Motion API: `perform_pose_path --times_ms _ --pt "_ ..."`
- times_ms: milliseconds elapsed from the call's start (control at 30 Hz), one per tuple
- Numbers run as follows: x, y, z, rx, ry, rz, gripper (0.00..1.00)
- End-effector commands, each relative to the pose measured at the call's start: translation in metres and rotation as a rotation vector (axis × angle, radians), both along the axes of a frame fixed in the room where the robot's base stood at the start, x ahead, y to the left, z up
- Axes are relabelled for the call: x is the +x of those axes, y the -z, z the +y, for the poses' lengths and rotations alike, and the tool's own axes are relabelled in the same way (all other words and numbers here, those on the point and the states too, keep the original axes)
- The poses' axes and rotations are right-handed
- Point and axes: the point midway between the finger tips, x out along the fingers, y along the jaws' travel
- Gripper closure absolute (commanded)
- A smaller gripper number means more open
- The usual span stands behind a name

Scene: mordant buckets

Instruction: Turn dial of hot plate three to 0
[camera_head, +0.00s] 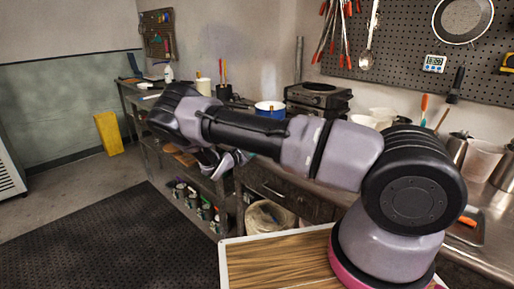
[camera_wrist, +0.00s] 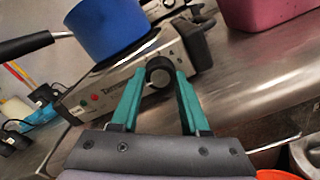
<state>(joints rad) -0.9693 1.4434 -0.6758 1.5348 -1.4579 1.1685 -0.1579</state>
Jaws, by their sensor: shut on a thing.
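My gripper (camera_wrist: 160,76) has teal fingers, one on each side of a dark round dial (camera_wrist: 159,64), and is shut on it. The dial is on the front of a silver hot plate (camera_wrist: 118,92) with red and green lights and a label. The dial's setting and the plate's number are too small to read. A blue pot (camera_wrist: 105,28) with a black handle stands on this plate. In the head view the blue pot (camera_head: 270,109) shows behind my arm, which hides the dial and the fingers.
A pink container (camera_wrist: 262,10) stands at the upper right in the wrist view. Orange and grey containers are at its lower right. In the head view a dark stove (camera_head: 318,97) stands farther right on the counter, with cups and tools beyond. Bare metal counter (camera_wrist: 235,75) lies right of the dial.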

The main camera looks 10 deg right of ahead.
Motion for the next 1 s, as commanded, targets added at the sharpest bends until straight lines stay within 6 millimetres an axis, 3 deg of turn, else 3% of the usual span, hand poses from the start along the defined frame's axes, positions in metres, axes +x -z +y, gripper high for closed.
perform_pose_path --times_ms 167,200,267,667,1000 --pt "0.000 0.001 0.001 0.001 -0.002 0.003 1.00" --pt "0.000 0.001 0.001 0.001 -0.002 0.003 0.43" --pt "0.000 0.001 0.001 0.001 -0.002 0.003 0.25" --pt "-0.004 0.000 0.006 0.001 -0.002 0.001 0.25" --pt "-0.040 0.000 0.057 0.002 -0.004 0.001 0.25"
